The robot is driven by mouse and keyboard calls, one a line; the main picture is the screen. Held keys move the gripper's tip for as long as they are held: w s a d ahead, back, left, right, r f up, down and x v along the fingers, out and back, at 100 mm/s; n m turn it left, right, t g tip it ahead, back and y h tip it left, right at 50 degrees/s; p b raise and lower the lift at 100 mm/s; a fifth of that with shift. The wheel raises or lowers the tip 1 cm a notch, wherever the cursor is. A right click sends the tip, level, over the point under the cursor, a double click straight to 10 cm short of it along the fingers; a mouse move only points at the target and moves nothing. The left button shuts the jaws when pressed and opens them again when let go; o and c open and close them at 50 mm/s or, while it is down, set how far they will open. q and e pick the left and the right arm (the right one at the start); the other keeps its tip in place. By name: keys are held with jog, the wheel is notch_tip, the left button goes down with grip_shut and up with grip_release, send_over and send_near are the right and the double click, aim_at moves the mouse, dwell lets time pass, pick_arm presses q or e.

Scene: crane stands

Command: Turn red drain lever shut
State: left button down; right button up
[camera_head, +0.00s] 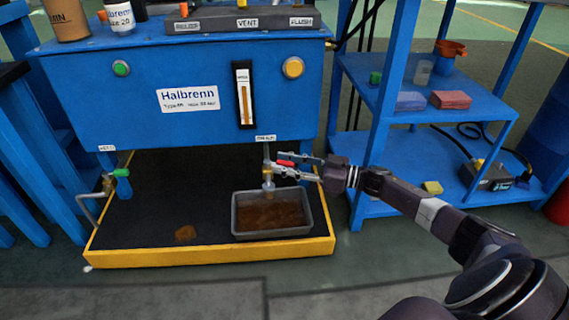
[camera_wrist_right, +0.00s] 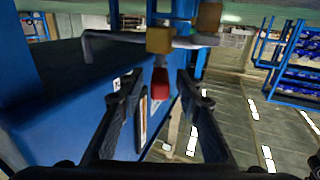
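The red drain lever (camera_head: 286,163) sticks out to the right from the brass drain valve (camera_head: 267,174) under the blue Halbrenn cabinet. My right gripper (camera_head: 291,164) reaches in from the right, with its fingers around the lever's end. In the right wrist view the red lever (camera_wrist_right: 160,84) lies between the two fingers of my gripper (camera_wrist_right: 159,79), with a visible gap on both sides, so the gripper is open. A brass block (camera_wrist_right: 160,40) shows just beyond the lever. My left gripper is not in view.
A grey tray (camera_head: 235,217) of brown liquid stands below the valve on the yellow-edged black platform (camera_head: 150,257). A green-handled tap (camera_head: 122,174) is at the left. A blue shelf (camera_head: 350,65) with blocks stands close on the right.

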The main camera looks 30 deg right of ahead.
jog(key=v, duration=1.2)
jog(key=shift+c, duration=0.4)
